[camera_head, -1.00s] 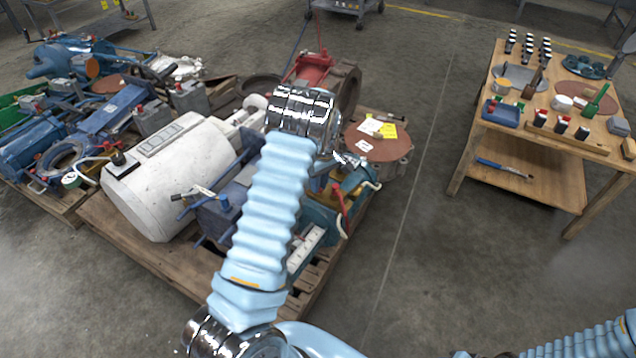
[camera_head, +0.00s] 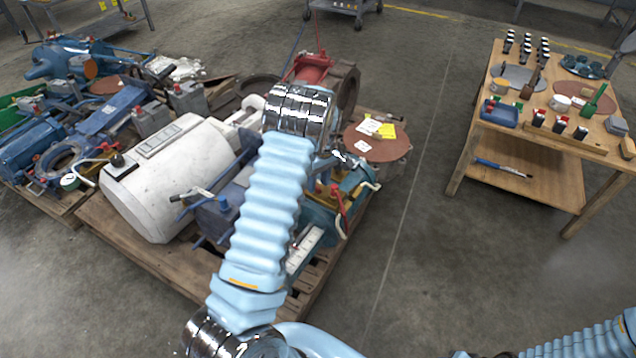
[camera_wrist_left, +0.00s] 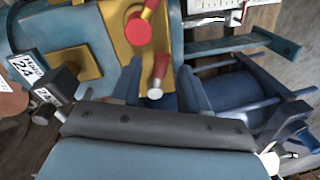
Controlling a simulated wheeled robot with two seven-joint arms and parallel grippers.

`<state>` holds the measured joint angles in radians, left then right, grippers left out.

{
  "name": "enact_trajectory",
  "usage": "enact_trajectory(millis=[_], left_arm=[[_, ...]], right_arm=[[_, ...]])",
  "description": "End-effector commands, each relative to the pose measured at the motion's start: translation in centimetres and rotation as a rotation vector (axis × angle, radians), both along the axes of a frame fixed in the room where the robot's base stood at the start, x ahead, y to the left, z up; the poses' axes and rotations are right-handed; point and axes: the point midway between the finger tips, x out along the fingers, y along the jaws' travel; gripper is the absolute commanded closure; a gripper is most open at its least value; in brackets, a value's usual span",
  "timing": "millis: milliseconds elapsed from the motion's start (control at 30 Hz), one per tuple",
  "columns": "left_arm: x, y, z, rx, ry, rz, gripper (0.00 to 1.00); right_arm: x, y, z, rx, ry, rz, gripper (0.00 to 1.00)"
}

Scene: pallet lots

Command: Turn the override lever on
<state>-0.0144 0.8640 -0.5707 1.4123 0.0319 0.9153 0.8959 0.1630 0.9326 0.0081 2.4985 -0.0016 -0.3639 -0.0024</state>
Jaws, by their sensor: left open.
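In the left wrist view, a short red-handled lever (camera_wrist_left: 160,68) with a pale round end stands between the fingers of my left gripper (camera_wrist_left: 160,90). The gripper is open and both fingers are apart from each other. Just beyond is a second red lever with a round red knob (camera_wrist_left: 138,33) on a yellow plate (camera_wrist_left: 112,22). I cannot tell which of the two is the override lever. In the head view, red lever parts (camera_head: 340,197) show on the teal machine (camera_head: 352,182). My left arm hides most of the gripper there. My right gripper is out of sight.
The machine stands on a crowded wooden pallet (camera_head: 150,262) with a white motor (camera_head: 165,185) beside it. A wooden table (camera_head: 478,120) is at right, with clear floor between.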

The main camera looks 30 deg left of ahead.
Motion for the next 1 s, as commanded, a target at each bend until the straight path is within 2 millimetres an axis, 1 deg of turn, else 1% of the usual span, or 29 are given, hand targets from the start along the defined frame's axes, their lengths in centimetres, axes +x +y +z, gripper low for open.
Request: enact_trajectory(millis=[300, 400, 500, 600, 700, 1000], left_arm=[[0.9, -0.3, 7.6, 0.002, -0.005, 0.000, 0.56], [1.1, -0.3, 9.7, 0.000, -0.003, 0.000, 0.56], [1.3, -0.4, 11.2, -0.001, -0.002, 0.000, 0.56], [1.4, -0.5, 12.2, 0.000, -0.001, 0.000, 0.56], [1.4, -0.5, 12.6, 0.000, 0.000, 0.000, 0.56], [1.4, -0.5, 12.6, 0.000, 0.000, 0.000, 0.56]], right_arm=[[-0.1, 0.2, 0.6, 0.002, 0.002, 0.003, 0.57], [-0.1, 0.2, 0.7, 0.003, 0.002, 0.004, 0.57], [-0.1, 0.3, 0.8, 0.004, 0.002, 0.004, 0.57], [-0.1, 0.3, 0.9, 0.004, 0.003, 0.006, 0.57], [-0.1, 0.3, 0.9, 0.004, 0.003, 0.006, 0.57], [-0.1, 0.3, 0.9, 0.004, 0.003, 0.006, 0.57]])
